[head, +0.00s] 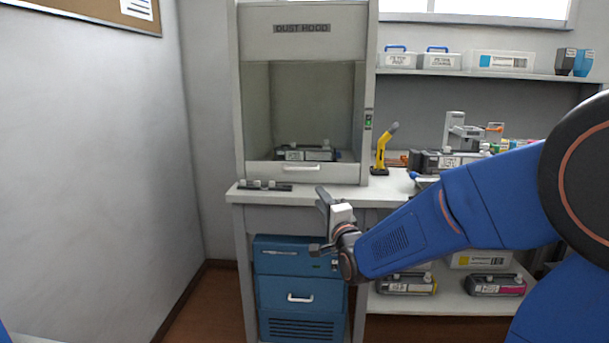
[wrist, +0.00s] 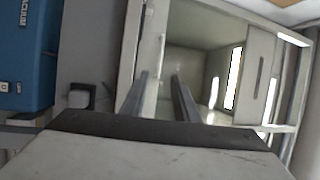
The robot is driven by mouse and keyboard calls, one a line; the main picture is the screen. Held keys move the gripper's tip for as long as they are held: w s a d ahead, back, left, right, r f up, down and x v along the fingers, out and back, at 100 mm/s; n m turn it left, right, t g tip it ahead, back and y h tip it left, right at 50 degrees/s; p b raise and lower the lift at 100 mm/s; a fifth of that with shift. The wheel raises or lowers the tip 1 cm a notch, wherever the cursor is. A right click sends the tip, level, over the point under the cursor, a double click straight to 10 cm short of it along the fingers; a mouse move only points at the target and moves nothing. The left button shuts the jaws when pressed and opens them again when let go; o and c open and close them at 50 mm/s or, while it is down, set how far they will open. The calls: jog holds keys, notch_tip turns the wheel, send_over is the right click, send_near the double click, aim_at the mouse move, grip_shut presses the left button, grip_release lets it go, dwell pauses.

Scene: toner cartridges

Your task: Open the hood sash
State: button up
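The dust hood (head: 305,30) stands on the bench in the head view. Its glass sash (head: 258,110) is down, with the bottom rail near the bench top. A pale bar handle (head: 301,167) sits on that rail. In the wrist view the hood lies sideways, and the handle (wrist: 161,52) shows beyond the fingertips. My gripper (head: 318,221) is open and empty, in front of the bench edge and below the handle. Its two fingers also show apart in the wrist view (wrist: 160,80). I see no contact with the handle.
A toner cartridge (head: 305,153) is inside the hood. A small dark strip with knobs (head: 265,186) lies on the bench before it. A yellow tool (head: 384,150) stands right of the hood. A blue cabinet (head: 298,293) is under the bench. Open floor lies left.

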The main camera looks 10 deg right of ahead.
jog(key=x, duration=1.7)
jog(key=shift+w, duration=0.2)
grip_shut()
